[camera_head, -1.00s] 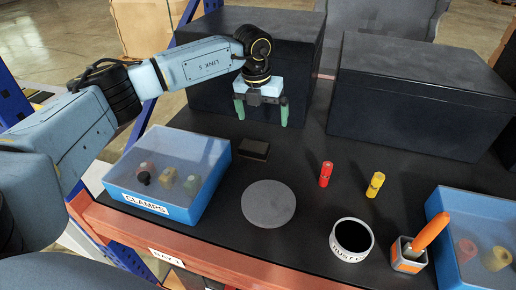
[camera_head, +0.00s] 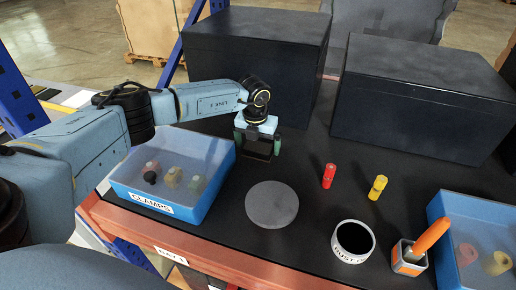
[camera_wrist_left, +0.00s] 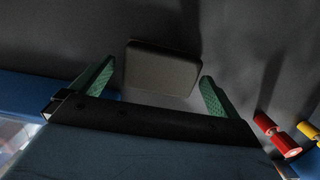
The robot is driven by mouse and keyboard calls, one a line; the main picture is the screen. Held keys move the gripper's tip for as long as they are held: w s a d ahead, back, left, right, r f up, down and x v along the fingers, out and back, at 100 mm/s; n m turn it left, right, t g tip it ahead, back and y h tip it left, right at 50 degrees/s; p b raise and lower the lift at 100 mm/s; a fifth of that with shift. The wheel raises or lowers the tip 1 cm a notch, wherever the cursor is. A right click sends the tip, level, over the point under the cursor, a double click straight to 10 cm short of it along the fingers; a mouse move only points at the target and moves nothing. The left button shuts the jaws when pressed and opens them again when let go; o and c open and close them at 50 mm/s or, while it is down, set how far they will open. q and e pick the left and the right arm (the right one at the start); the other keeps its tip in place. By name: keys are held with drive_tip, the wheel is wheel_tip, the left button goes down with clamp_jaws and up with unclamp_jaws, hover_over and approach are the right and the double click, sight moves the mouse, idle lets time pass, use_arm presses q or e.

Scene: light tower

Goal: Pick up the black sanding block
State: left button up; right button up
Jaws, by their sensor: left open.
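The black sanding block (camera_wrist_left: 162,68) lies on the dark table mat. In the left wrist view it sits ahead of and between the two green fingers of my left gripper (camera_wrist_left: 157,82), with a gap on each side. In the head view the left gripper (camera_head: 258,148) is over the block, beside the right wall of the clamps bin, and mostly hides the block. The gripper is open and holds nothing. My right gripper is not in view.
The blue clamps bin (camera_head: 219,183) is close on the left. A grey disc (camera_head: 272,204) lies in front. Two large black boxes (camera_head: 255,62) (camera_head: 420,100) stand behind.

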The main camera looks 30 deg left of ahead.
sight(258, 146)
use_arm(q)
drive_tip(key=shift+w+f, duration=0.1)
drive_tip(key=shift+f, duration=0.45)
drive_tip(key=c, duration=0.9)
drive_tip(key=shift+r, duration=0.1)
drive_tip(key=shift+c, duration=0.2)
wheel_tip(258, 146, up, 10)
drive_tip(key=shift+b, duration=0.4)
